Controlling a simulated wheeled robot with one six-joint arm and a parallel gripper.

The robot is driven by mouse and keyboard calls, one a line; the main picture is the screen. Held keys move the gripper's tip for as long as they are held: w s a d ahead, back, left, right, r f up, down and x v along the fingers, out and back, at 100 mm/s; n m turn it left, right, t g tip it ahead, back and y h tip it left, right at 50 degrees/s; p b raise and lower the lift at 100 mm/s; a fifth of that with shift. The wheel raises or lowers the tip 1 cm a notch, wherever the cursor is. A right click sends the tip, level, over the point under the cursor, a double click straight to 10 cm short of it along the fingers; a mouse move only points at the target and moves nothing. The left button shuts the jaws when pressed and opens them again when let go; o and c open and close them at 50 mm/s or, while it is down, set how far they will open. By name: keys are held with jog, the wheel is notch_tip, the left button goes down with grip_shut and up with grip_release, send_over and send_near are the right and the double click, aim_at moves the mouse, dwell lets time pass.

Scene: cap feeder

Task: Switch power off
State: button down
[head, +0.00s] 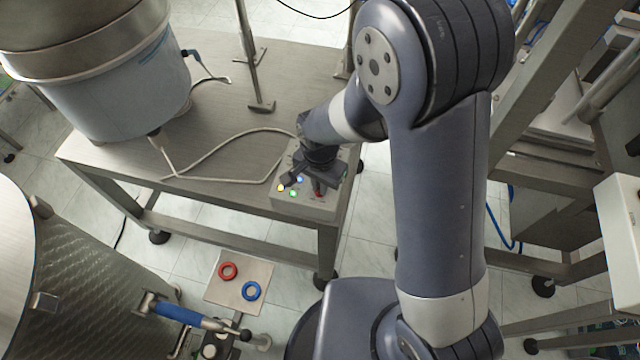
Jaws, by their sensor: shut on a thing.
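A grey control box (318,212) sits at the right front corner of the steel table. Its face carries a yellow light (281,187), a green light (293,193), a blue light (300,179) and a small red part (319,195). My gripper (308,184) is down at the box's face, among these lights. It is shut on a switch there; the fingers hide the switch and its position cannot be told.
A large feeder bowl on a blue-grey drum (120,100) stands on the table (225,130) at left. A pale cable (215,150) runs to the box. A metal post (250,60) stands behind. Below lies a plate with red (228,263) and blue rings (251,283).

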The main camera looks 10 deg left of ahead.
jog(key=n+b, duration=0.1)
jog(key=n, duration=0.3)
jog(key=shift+n, duration=0.3)
jog(key=shift+n+b, duration=0.75)
jog(key=shift+n, duration=1.55)
jog(key=c, duration=1.5)
grip_release()
jog(key=shift+r, duration=0.1)
notch_tip(320, 180, up, 11)
jog(key=shift+f, duration=0.15)
jog(key=shift+f, duration=0.15)
